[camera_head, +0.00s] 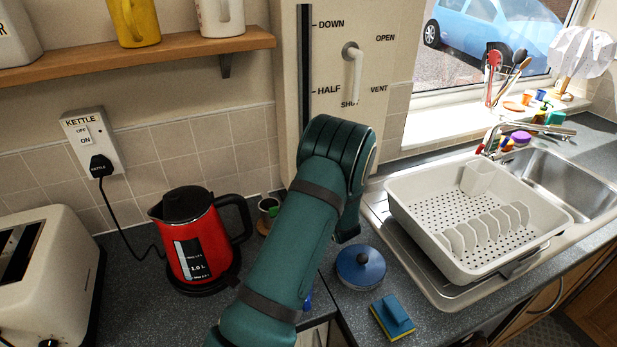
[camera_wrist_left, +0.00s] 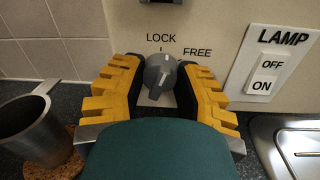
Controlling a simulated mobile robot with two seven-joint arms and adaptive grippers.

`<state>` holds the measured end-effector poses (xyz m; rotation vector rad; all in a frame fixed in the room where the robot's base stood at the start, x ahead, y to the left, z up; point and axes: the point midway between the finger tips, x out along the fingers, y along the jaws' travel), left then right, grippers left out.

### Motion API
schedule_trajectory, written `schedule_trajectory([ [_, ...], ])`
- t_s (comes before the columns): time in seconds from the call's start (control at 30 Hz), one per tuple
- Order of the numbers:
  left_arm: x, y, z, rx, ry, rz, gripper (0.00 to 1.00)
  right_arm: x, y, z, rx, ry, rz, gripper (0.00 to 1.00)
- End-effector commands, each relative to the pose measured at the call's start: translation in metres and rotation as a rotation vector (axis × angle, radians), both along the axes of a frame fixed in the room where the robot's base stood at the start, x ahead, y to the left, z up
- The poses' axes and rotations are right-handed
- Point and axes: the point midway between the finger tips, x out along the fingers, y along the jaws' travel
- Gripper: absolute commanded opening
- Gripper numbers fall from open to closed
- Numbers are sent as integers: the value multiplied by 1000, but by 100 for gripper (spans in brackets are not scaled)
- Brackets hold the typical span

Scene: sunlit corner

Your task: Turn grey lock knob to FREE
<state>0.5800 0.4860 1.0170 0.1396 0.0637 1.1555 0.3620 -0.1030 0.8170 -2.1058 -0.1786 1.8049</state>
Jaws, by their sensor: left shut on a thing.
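The grey lock knob (camera_wrist_left: 158,78) is on a pale plate on the wall, under the words LOCK and FREE, in the left wrist view. LOCK is above it and FREE is up to its right. Its grip bar stands nearly upright, slightly tilted; a small pale mark is near its top. My left gripper (camera_wrist_left: 160,86) has its yellow, black-padded fingers on either side of the knob and is shut on it. In the head view my green left arm hides the knob and gripper. My right gripper is not in view.
A lamp switch plate (camera_wrist_left: 270,70) is right of the knob. A dark metal cup (camera_wrist_left: 32,128) stands at the left.

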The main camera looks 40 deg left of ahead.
Motion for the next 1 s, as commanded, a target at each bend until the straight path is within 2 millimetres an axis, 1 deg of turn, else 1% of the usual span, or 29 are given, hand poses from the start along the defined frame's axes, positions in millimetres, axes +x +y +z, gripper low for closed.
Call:
schedule_trajectory([
  [0.03,1,-1,4,25,40,-3,0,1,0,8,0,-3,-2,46],
  [0.17,2,-1,5,84,150,-4,0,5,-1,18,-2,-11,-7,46],
  [0.5,3,-1,4,222,415,-3,0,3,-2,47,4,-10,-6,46],
  [0.7,3,-1,3,282,530,-3,0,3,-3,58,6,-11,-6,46],
  [1.0,3,-1,2,329,619,0,0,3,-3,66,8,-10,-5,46],
])
